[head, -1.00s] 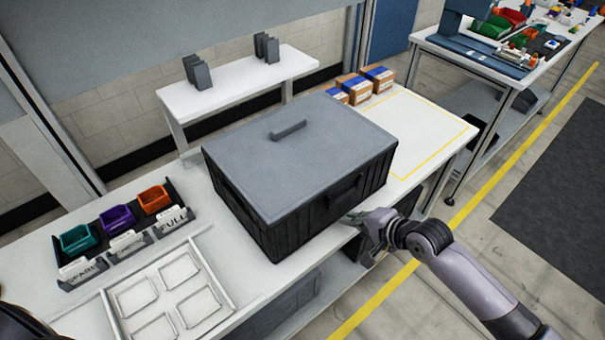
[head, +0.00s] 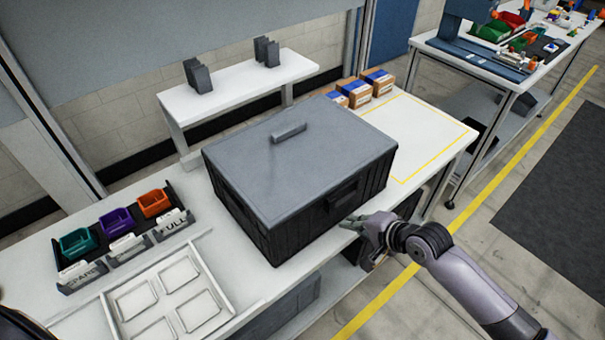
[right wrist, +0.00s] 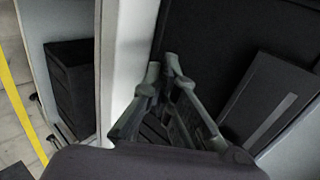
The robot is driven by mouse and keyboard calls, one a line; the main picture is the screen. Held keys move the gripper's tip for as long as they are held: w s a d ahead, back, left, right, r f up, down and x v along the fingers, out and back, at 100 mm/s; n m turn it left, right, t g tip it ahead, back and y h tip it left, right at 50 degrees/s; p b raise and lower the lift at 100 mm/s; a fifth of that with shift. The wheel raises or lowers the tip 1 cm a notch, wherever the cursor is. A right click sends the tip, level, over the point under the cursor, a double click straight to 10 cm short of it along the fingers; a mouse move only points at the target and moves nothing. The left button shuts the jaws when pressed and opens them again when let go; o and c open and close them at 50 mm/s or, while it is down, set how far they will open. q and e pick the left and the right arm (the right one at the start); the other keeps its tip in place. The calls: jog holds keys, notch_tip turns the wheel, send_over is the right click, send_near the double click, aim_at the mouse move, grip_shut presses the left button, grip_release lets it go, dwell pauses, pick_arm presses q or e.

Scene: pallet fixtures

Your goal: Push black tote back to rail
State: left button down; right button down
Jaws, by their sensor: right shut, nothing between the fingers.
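The black tote (head: 300,224) with a grey lid (head: 290,160) stands upright on the white workbench (head: 225,245), its lid handle on top and a grip on its front side. My right gripper (head: 350,224) is shut and empty at the tote's front side, low and just below the front grip. In the right wrist view its fingertips (right wrist: 163,68) are together before the dark tote wall (right wrist: 215,45); I cannot tell if they touch it. I cannot make out a rail behind the tote; the tote hides that part of the bench. My left gripper is out of view.
A raised white shelf (head: 235,90) with grey holders stands behind the tote. Small cartons (head: 356,92) sit at the back right, beside a clear yellow-outlined area (head: 425,125). Coloured bins (head: 117,222) and a white tray (head: 165,295) lie to the left.

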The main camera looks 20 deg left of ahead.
aim_at(338, 213)
jog(key=shift+a, duration=0.1)
dwell(0.3)
